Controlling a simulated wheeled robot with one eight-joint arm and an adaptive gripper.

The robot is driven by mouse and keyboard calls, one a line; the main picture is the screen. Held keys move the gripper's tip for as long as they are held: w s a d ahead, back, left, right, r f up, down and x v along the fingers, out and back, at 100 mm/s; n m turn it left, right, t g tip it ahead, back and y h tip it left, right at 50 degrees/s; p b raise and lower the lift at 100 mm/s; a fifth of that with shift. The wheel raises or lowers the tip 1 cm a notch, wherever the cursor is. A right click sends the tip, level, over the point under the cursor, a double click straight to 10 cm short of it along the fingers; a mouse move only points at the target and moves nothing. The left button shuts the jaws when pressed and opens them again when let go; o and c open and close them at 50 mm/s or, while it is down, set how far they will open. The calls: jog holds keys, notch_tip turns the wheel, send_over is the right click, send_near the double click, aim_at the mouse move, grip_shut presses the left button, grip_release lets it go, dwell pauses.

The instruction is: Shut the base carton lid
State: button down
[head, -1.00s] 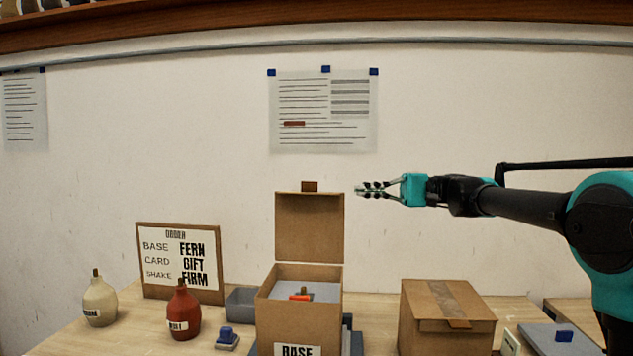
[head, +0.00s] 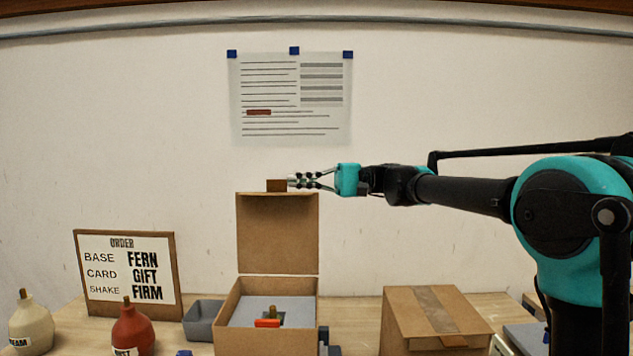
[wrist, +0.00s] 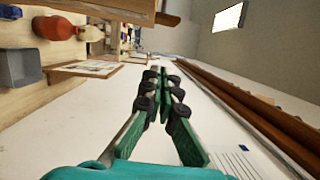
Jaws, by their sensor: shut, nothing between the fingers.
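The base carton (head: 228,305) stands on the table, and its lid (head: 278,232) stands upright at the back, open. A brown tab (head: 277,186) sticks up from the lid's top edge. Inside the carton are a grey insert (head: 250,312) and a small orange piece (head: 267,323). My gripper (head: 290,181) is shut and empty, level with the tab, its tips at or very near the tab's right edge; I cannot tell whether they touch. In the wrist view my gripper (wrist: 160,72) points along the wall, and a brown edge, perhaps the lid, crosses the top.
A taped closed carton (head: 465,315) stands to the right. An order board (head: 82,262), a grey bin (head: 200,322), a red bottle (head: 133,330) and a cream bottle (head: 32,322) stand to the left. The wall is close behind the lid.

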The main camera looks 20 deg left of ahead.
jog(key=shift+s+a+r, duration=0.1)
jog(key=shift+s+a, duration=0.05)
jog(key=shift+s, duration=1.1)
jog(key=shift+s+a+r, duration=0.1)
jog(key=shift+s, duration=1.1)
jog(key=shift+s, duration=0.1)
